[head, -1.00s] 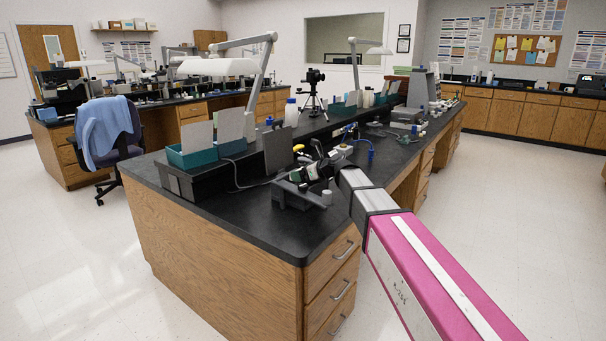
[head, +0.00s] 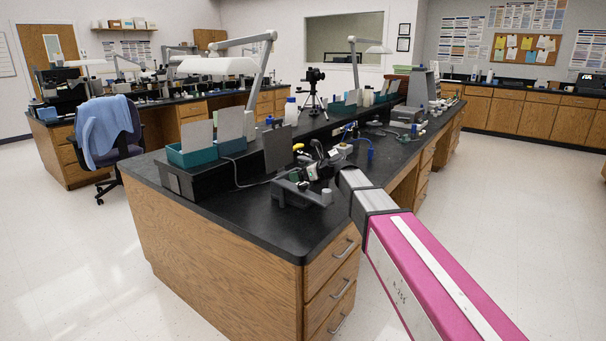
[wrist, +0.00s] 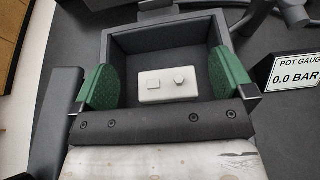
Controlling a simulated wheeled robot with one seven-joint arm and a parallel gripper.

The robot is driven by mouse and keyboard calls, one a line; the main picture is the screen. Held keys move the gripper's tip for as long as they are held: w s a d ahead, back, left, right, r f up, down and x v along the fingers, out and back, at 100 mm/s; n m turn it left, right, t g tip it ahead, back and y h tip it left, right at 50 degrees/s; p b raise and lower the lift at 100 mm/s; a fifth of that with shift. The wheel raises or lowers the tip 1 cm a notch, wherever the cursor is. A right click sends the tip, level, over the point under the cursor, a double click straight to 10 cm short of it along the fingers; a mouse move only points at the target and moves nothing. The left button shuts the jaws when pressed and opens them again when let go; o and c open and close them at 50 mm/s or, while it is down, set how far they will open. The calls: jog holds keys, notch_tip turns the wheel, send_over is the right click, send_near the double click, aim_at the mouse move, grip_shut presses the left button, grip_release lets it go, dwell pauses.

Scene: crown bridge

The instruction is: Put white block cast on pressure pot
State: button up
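The white block cast (wrist: 167,85), a pale rectangular block with two small raised bits on top, lies inside a dark grey open-topped box (wrist: 165,30) in the wrist view. My gripper (wrist: 166,76) is open, with one green finger pad on each side of the block and visible gaps between. In the head view my gripper (head: 316,167) is small, above the dark box (head: 291,194) on the near bench; the block is not discernible there. A "POT GAUGE 0.0 BAR" sign (wrist: 294,72) stands right of the box. I cannot clearly identify the pressure pot.
The black bench top (head: 258,222) is clear in front of the box. Teal bins (head: 192,155) with upright grey panels stand on a raised shelf to the left. A tripod (head: 314,92) and several small blue items stand farther back. Grey rounded parts (wrist: 294,13) show at the wrist view's upper right.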

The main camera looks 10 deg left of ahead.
jog(key=shift+s+f, duration=0.15)
jog(key=shift+f, duration=0.25)
jog(key=shift+r, duration=0.15)
jog(key=r+v, duration=0.1)
jog(key=v, duration=1.1)
jog(key=shift+r, duration=0.15)
